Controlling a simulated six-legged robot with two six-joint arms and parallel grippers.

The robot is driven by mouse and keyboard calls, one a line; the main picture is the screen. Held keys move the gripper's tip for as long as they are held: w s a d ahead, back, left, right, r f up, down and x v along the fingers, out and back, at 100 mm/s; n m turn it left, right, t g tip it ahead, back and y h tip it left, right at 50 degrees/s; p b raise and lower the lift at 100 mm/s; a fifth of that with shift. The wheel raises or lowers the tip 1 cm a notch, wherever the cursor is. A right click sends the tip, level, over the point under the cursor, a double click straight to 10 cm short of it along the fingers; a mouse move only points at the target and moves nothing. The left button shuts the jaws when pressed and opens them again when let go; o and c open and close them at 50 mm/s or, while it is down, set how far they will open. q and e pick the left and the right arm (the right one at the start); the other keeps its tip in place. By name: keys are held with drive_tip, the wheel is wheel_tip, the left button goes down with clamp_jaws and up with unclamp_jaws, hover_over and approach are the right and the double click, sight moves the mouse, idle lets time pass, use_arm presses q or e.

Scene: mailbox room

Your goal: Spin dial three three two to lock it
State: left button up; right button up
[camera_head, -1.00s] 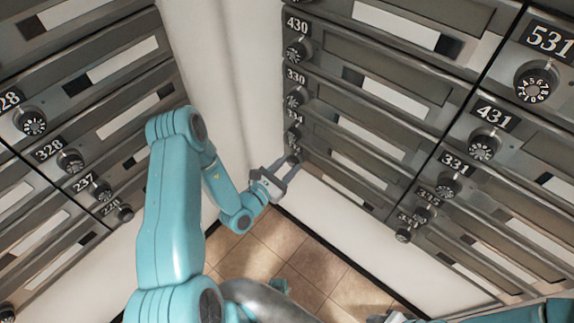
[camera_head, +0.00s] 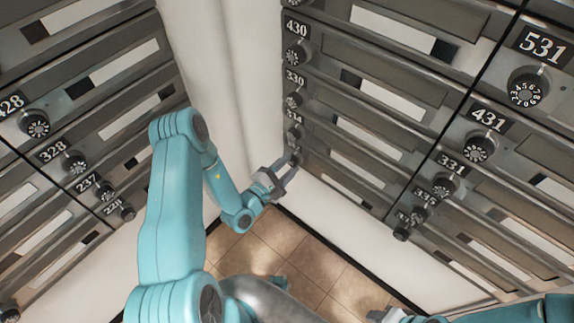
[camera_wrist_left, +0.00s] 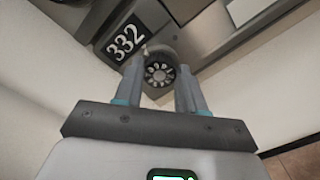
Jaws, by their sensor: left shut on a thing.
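The dial (camera_wrist_left: 159,74) beside the number plate 332 (camera_wrist_left: 126,43) shows in the left wrist view, a round dark knob with a ring of pale marks. My left gripper (camera_wrist_left: 161,92) is shut on this dial, one finger on each side of it. In the head view my left gripper (camera_head: 288,166) reaches the lowest dial of the column at the corner, and its fingers mostly hide that dial. My right gripper (camera_head: 384,316) shows only in part at the bottom edge, and its fingers cannot be made out.
Dial 330 (camera_head: 294,99) and dial 430 (camera_head: 297,54) sit above on the same column. More mailboxes with dials, such as 431 (camera_head: 478,148), stand to the right, and others such as 328 (camera_head: 76,161) to the left. The tiled floor (camera_head: 300,250) is clear below.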

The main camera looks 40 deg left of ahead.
use_arm(q)
drive_tip(key=shift+m, duration=0.4)
drive_tip(key=o, duration=1.1)
drive_tip(key=shift+c, duration=0.2)
drive_tip(key=shift+s, duration=0.1)
